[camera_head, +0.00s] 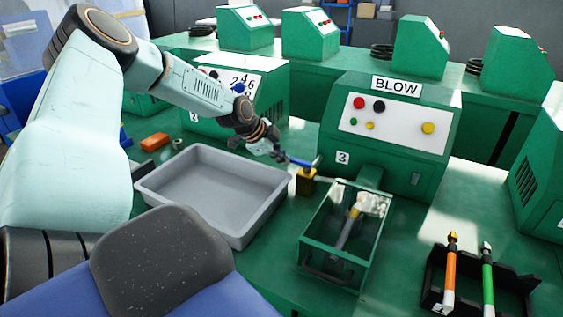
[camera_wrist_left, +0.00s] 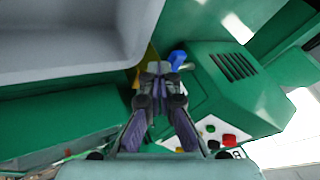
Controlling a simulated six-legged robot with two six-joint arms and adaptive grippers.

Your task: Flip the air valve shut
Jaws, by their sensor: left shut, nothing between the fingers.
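The air valve has a yellow-brass body (camera_head: 306,185) standing on the green bench between the grey tray and the BLOW machine. Its blue lever (camera_head: 301,162) lies roughly level across the top. My left gripper (camera_head: 281,154) is shut and empty, with its fingertips close to the left end of the lever. In the left wrist view the shut fingertips (camera_wrist_left: 160,68) are beside the blue lever (camera_wrist_left: 177,59), and part of the yellow body (camera_wrist_left: 148,57) shows behind them. I cannot tell whether they touch. My right gripper is not in view.
The grey tray (camera_head: 154,188) is left of the valve. The BLOW machine (camera_head: 405,165) stands behind right, with a green open-topped box (camera_head: 313,238) in front. A black rack (camera_head: 436,262) holds an orange and a green tool. An orange block (camera_head: 155,141) lies at left.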

